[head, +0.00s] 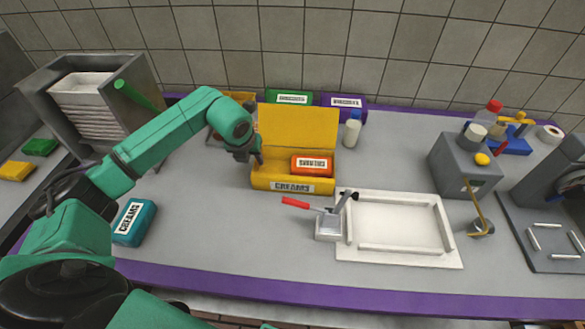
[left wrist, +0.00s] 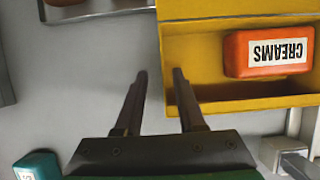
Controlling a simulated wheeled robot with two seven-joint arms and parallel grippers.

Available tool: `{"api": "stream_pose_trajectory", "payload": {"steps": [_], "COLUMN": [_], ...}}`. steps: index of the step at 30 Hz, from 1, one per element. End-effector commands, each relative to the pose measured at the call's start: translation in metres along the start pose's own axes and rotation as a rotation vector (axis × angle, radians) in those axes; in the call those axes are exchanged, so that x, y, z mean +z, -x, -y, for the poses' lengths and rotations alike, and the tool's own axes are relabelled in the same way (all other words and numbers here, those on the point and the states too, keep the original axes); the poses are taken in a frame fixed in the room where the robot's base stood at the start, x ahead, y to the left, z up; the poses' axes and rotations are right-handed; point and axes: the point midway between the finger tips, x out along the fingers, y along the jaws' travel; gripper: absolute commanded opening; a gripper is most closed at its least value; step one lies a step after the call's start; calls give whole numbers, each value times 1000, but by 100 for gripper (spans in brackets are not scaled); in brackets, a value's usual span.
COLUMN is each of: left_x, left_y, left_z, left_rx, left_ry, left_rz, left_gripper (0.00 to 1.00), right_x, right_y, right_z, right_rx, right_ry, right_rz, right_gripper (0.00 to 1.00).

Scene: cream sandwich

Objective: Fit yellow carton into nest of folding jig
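The yellow carton (head: 292,184) stands open on the grey counter, its lid raised at the back. An orange pack (head: 312,162) labelled CREAMS lies inside it, toward the right. My left gripper (head: 256,160) is at the carton's left end. In the left wrist view its fingers (left wrist: 160,76) are apart, one on each side of the carton's left wall; contact cannot be told. The folding jig (head: 398,254) is a white plate with raised bars around an empty nest, right of the carton. A red-handled clamp (head: 297,203) sits at its left edge. My right gripper is not in view.
A teal pack (head: 135,222) lies at the left. Green (head: 289,98) and purple (head: 343,106) packs and a white bottle (head: 352,130) stand behind the carton.

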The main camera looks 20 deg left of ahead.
Motion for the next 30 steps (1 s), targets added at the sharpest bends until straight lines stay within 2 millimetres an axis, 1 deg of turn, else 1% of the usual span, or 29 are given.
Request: {"api": "stream_pose_trajectory", "payload": {"steps": [1,4,6,10,11,12,13,14,30], "left_x": [1,1,0,0,0,0,0,0,1], "left_y": [-4,-21,-25,-25,-25,-25,-25,-25,-25], "left_z": [1,1,1,0,0,0,0,0,0], "left_rx": [-1,-1,-1,-1,-1,-1,-1,-1,-1], "left_ry": [1,1,-1,-1,-1,-1,-1,-1,-1], "left_rz": [-5,-2,0,0,0,0,0,0,1], "left_gripper": [39,39,39,39,35,20,8,0,0], "right_x": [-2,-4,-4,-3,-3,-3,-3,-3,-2], "right_y": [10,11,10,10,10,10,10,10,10], "right_z": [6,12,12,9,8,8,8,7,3], "right_rx": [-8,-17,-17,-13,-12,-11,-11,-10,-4], "right_ry": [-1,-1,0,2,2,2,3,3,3], "right_rz": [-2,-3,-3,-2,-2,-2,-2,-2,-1], "right_gripper": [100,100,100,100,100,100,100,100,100]}}
